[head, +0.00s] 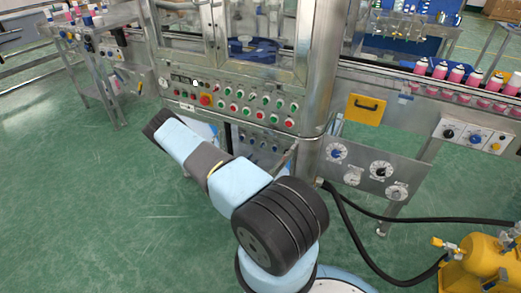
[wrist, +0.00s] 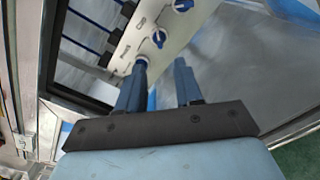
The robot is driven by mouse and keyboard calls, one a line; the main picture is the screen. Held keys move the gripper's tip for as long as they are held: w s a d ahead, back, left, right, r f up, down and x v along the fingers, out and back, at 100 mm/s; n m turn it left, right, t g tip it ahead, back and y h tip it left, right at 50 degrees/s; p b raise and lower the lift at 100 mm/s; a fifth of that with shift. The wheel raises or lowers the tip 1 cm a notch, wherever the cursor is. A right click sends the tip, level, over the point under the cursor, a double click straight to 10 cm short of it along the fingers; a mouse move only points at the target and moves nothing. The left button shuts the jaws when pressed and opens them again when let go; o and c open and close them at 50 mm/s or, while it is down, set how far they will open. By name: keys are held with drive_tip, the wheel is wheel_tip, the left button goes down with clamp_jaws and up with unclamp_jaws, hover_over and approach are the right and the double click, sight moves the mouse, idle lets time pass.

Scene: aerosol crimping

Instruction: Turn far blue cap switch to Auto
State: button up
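In the wrist view, a pale panel (wrist: 130,47) carries a row of blue-capped switches. One switch (wrist: 182,5) is at the top edge, one (wrist: 159,38) is below it, and a third (wrist: 141,61) is lowest, partly behind my left fingertip. Small labels beside them are too blurred to read, so their settings cannot be told. My gripper (wrist: 162,66) has two blue fingers spread apart with nothing between them. The left fingertip appears close to the lowest switch; whether they touch cannot be told.
The machine cabinet (head: 193,80) has several coloured buttons under its window. A metal panel with dials (head: 381,168) is at right. A conveyor with pink cans (head: 457,74) runs along the upper right. A yellow tank (head: 485,258) and black hoses are at lower right. Green floor is free at left.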

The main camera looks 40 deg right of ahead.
drive_tip(key=x, duration=1.1)
drive_tip(key=shift+d, duration=0.1)
clamp_jaws()
